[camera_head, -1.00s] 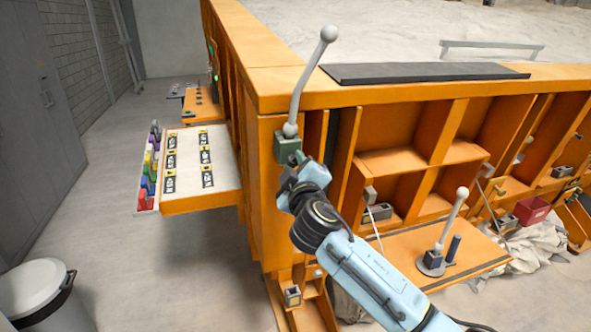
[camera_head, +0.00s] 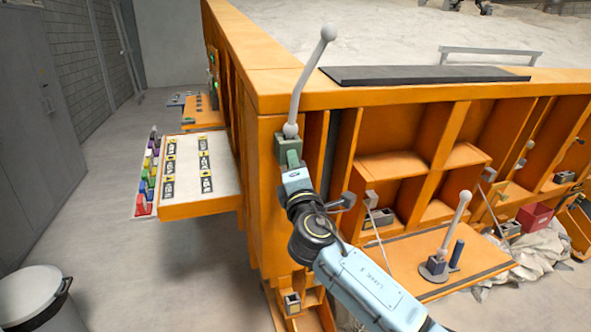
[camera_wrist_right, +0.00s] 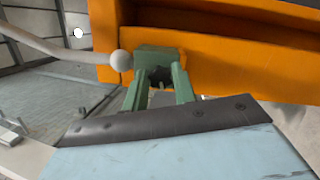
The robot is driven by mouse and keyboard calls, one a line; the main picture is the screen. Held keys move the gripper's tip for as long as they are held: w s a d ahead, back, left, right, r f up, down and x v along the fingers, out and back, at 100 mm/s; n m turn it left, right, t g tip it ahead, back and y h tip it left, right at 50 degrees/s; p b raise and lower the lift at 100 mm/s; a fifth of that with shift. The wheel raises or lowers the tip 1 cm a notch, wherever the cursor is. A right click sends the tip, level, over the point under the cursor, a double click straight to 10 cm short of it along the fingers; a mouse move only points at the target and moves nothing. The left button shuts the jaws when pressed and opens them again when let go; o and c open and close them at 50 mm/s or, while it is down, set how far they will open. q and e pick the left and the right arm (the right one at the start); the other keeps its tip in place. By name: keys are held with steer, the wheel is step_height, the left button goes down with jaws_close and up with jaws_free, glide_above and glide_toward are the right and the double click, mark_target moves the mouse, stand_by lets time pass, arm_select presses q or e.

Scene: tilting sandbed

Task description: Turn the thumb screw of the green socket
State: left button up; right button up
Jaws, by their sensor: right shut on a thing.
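The green socket (camera_head: 287,146) is fixed on the corner of the orange sandbed frame, with a pale grey ball-topped lever (camera_head: 306,84) standing up out of it, leaning slightly right. In the right wrist view the socket (camera_wrist_right: 155,54) is straight ahead, and the dark thumb screw (camera_wrist_right: 159,77) shows on its near face. My right gripper (camera_head: 291,163) reaches up to the socket from below. Its two green fingers (camera_wrist_right: 160,84) are on either side of the screw and shut on it. The screw is hidden in the head view. My left gripper is out of view.
A white panel (camera_head: 225,172) with labels and a row of coloured knobs juts out left. An orange shelf at right bears another ball-topped lever (camera_head: 455,222). A bin (camera_head: 30,292) stands at lower left. The floor between bin and sandbed is clear.

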steer(key=n+y, duration=0.1)
steer(key=n, duration=0.4)
steer(key=n+y, duration=0.1)
steer(key=n, duration=0.5)
steer(key=shift+t, duration=0.4)
steer(key=o, duration=0.9)
steer(key=shift+s, duration=0.1)
steer(key=b+v, duration=0.1)
steer(key=v, duration=1.2)
steer(key=shift+s+d+f, duration=0.1)
steer(key=shift+d+f, duration=0.05)
steer(key=shift+d, duration=0.1)
